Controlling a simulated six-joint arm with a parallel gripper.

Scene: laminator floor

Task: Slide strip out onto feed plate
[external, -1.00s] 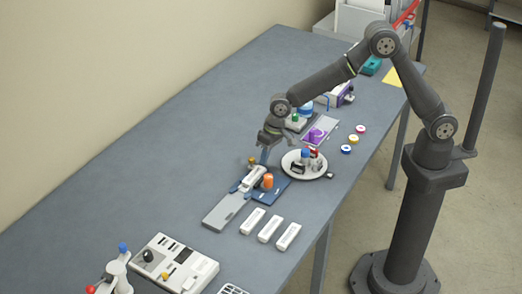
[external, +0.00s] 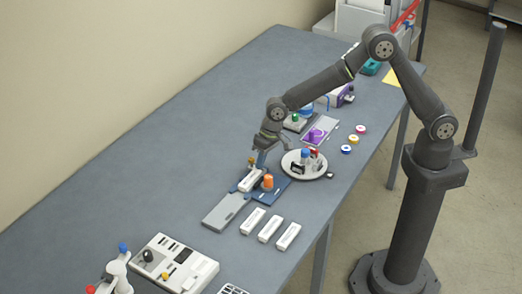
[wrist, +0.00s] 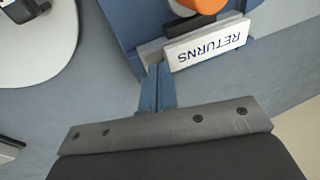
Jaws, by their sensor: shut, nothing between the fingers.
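A white strip lettered RETURNS (wrist: 207,45) sits in a blue fixture with an orange knob (wrist: 200,5) beside it; the lettering is upside down in the wrist view. In the external view the strip (external: 250,180) lies between the grey feed plate (external: 226,211) and my gripper (external: 262,160). My gripper's narrow blue fingers (wrist: 158,88) are shut with nothing between them, low beside the strip's end. I cannot tell whether they touch the strip. The orange knob (external: 268,182) stands on the blue base (external: 273,195).
A round white tray (external: 318,173) with small stamps or bottles stands right of the fixture. Several loose white strips (external: 270,228) lie in front of the feed plate. A white control panel (external: 175,263) is at lower left.

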